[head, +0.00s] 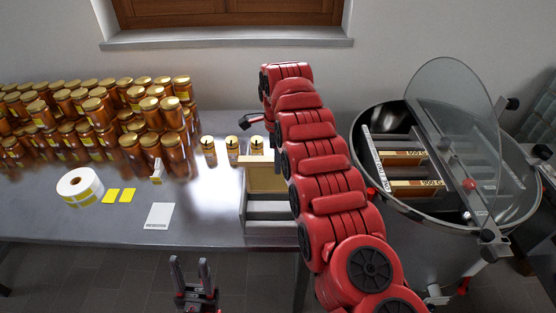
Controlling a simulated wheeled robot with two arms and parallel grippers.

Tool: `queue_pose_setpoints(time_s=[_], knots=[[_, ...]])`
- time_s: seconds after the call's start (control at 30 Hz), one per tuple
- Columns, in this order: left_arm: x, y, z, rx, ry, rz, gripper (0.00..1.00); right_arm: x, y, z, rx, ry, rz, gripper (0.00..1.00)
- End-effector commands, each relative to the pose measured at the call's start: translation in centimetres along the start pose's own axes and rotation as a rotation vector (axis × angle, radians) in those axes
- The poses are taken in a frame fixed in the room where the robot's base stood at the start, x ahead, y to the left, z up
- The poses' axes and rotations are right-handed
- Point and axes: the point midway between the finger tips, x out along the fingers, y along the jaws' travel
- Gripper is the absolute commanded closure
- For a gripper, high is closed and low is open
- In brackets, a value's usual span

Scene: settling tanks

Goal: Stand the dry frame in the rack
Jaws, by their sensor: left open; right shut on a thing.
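The rack (270,216) is a grey slotted box at the table's front edge, left of my red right arm. A pale yellow, wood-edged frame (264,178) shows upright at its back; the arm hides its right side. I cannot tell whether it rests on the rack's floor. My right gripper (257,122) is above the frame, shut and mostly hidden by its own arm; it appears to hold the frame, though the contact is hidden. My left gripper (194,276) is open and empty, low in front of the table.
Many honey jars (95,110) stand at the left, with a few labelled jars (232,150) behind the rack. A label roll (80,187) and white card (160,216) lie in front. At right stands a steel drum (360,150) with a clear lid (450,100) and wooden frames (415,187).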

Motion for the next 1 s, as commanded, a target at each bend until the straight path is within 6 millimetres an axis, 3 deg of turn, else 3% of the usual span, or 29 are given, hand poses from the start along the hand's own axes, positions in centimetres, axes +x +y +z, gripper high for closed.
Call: queue_pose_setpoints(time_s=[1.0], knots=[[-5.0,0.2,0.8,0.0,0.0,0.0,0.5,6.6,0.0,0.0,-0.001,0.0,0.0,1.0]])
